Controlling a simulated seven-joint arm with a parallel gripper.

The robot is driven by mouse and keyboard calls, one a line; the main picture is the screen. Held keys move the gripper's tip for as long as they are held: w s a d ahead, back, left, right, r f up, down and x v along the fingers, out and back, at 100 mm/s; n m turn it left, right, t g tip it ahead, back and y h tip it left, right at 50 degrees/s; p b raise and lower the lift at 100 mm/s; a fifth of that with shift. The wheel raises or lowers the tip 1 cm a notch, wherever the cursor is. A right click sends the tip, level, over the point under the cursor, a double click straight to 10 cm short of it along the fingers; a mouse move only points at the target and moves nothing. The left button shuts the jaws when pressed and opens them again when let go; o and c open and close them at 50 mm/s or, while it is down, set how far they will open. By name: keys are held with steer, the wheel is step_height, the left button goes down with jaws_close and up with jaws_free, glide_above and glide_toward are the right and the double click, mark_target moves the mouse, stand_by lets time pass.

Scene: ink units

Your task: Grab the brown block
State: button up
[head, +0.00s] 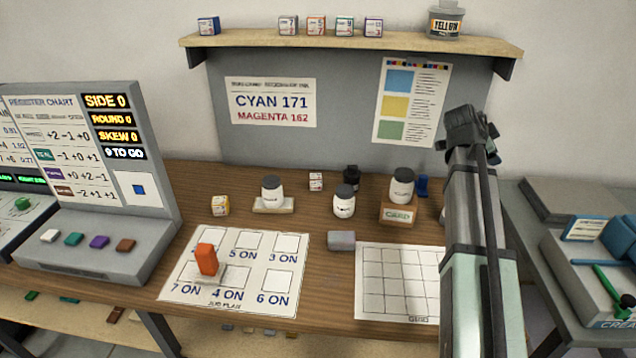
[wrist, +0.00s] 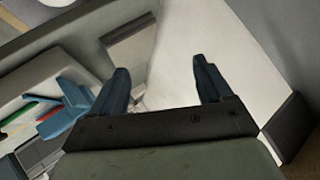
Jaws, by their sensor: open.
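In the head view my arm rises at the right, far from the brown block. The brown block is not in the wrist view.
The register console (head: 150,140) stands upright behind the blocks. An orange block (head: 206,259) stands on the job plan sheet (head: 292,290). Several jars and a grey block (head: 341,240) are on the wooden table. A shelf (head: 350,42) hangs above. A grid sheet (head: 400,300) lies near my arm.

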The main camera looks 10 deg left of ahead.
steer(key=a, duration=1.3)
steer(key=g+y, duration=0.7)
steer(key=y, duration=0.2)
glide_above(317, 176)
step_height(317, 176, down, 8)
steer(key=f, duration=0.8)
steer(key=shift+w+d+f, duration=0.1)
steer(key=shift+d, duration=0.25)
steer(key=shift+a+f, duration=0.2)
steer(key=shift+f, duration=1.2)
steer(key=shift+a+f, duration=0.15)
steer(key=shift+f, duration=1.2)
steer(key=c, duration=1)
